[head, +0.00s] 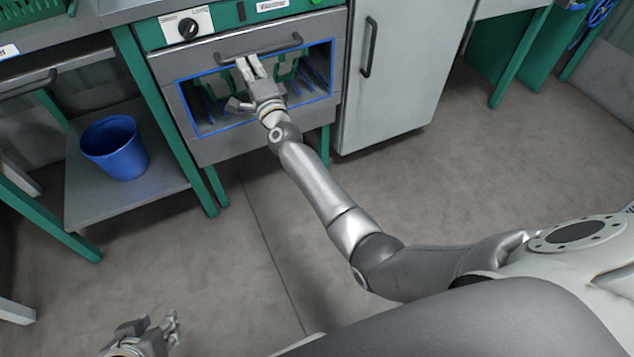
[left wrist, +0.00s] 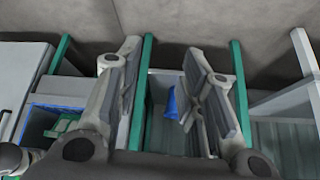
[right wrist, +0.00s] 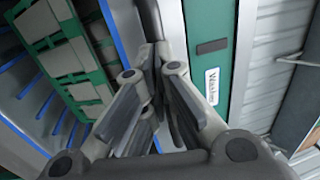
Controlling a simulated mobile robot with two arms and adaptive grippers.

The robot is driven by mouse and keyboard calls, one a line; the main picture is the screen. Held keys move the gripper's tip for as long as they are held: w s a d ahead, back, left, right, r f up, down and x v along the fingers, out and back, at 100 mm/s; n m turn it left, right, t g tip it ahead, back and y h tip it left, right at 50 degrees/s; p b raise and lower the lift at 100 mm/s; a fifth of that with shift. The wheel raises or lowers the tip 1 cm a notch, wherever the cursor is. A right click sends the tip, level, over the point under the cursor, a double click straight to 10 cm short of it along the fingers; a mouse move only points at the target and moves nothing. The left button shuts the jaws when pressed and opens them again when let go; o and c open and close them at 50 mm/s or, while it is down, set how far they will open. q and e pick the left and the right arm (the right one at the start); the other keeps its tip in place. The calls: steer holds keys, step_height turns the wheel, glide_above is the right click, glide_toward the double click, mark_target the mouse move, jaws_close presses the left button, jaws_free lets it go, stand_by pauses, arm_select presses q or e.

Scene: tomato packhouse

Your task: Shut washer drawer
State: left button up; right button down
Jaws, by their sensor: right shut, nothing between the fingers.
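The washer drawer (head: 200,150) has a grey front with a blue-framed window below the washer's green control panel (head: 240,23). A dark bar handle (head: 290,42) runs along its top. Through the window show a green rack and blue rails, also in the right wrist view. I cannot tell whether a gap remains behind the front. My left gripper (head: 160,328) is open and empty, low at the left, far from the drawer.
A grey cabinet (head: 400,85) stands right of the washer. Left of it, a green-legged table has a lower shelf (head: 100,195) with a blue bucket (head: 115,150). A green crate (head: 28,10) sits on the worktop. The floor in front is clear.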

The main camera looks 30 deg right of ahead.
steer(key=shift+w+r, duration=0.25)
steer(key=shift+w, duration=0.4)
arm_select(q)
steer(key=w, duration=0.1)
steer(key=w+r+t, duration=0.1)
steer(key=w, duration=0.1)
steer(key=shift+d+r+t, duration=0.2)
steer(key=shift+d+t, duration=0.1)
steer(key=shift+d, duration=0.1)
arm_select(e)
steer(key=shift+d+r, duration=0.1)
